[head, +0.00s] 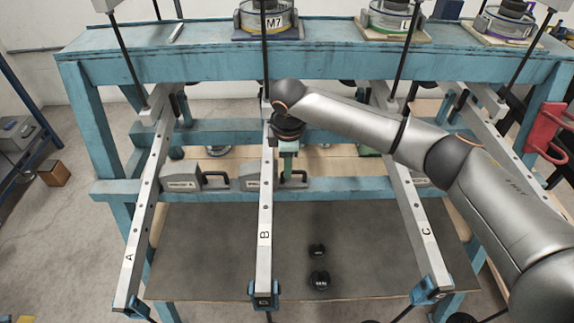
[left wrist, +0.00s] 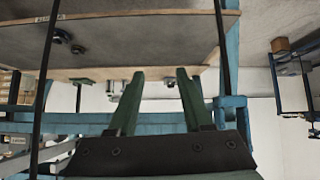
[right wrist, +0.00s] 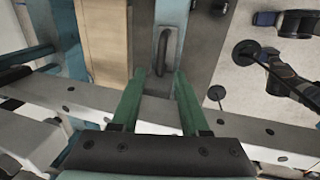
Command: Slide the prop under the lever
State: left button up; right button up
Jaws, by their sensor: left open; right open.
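Lever B (head: 265,215) is a long pale bar between lever A (head: 141,215) and lever C (head: 415,215). A grey prop (head: 252,184) with a black handle lies behind lever B, which partly hides it. A similar prop (head: 182,184) lies between levers A and B.
The blue frame (head: 200,65) surrounds the levers, with weights such as M7 (head: 266,20) on top. Two small black weights (head: 319,280) stand on the grey board (head: 200,255). The board between levers B and C is otherwise clear. A red bracket (head: 548,132) sits at the right.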

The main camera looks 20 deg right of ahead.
notch_tip(320, 180, up, 10)
jog(key=s, duration=0.2)
jog(key=shift+a+r, duration=0.15)
jog(key=shift+a, duration=0.15)
